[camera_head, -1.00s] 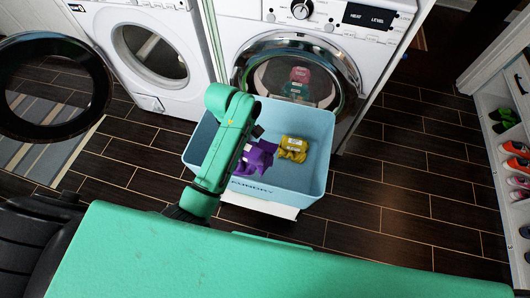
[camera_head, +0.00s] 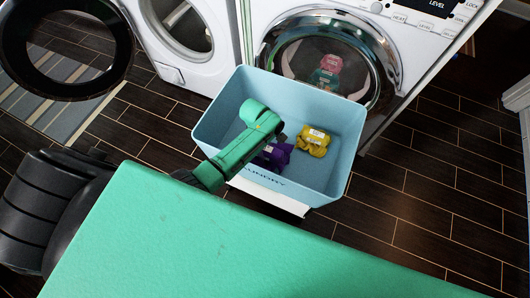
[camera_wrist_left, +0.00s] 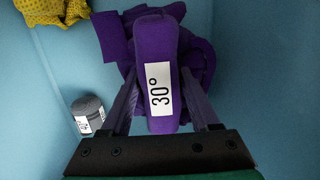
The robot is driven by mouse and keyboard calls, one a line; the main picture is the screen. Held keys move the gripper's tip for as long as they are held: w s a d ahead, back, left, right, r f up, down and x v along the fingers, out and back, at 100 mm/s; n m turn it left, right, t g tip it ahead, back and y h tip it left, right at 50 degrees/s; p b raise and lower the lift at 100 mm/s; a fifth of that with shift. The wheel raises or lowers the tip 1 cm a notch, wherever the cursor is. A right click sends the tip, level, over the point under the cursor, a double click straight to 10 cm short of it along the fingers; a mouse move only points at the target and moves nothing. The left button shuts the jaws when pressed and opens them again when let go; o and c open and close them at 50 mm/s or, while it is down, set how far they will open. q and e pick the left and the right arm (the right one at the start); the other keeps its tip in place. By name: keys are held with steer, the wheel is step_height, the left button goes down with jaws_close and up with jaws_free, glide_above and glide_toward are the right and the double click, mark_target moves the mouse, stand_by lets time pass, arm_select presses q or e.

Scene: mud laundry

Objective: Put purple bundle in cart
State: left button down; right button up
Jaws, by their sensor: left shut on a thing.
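The purple bundle (camera_head: 275,154) is inside the light blue laundry cart (camera_head: 300,100), near its front wall. In the left wrist view the purple bundle (camera_wrist_left: 200,60) has a white "30°" label and sits between the two fingers. My left gripper (camera_wrist_left: 160,105) is shut on it. In the head view my green arm reaches down into the cart and hides part of the bundle; the gripper (camera_head: 277,142) is mostly hidden. Whether the bundle touches the cart floor I cannot tell. My right gripper is not in view.
A yellow bundle (camera_head: 313,142) lies in the cart to the right of the purple one. A small grey bundle (camera_wrist_left: 88,112) shows in the left wrist view. A washer with red and teal bundles (camera_head: 328,70) behind its round door stands behind the cart. Dark floor is clear at right.

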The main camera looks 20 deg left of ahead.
arm_select(q)
steer(key=shift+f, duration=1.15)
steer(key=shift+f, duration=0.1)
steer(key=shift+c, duration=0.6)
jaws_free()
steer(key=r+p, duration=0.1)
steer(key=r, duration=0.3)
steer(key=a+r+p, duration=0.1)
steer(key=r, duration=0.3)
steer(key=r+p, duration=0.1)
steer(key=r, duration=0.3)
steer(key=shift+a, duration=0.4)
steer(key=shift+r, duration=0.1)
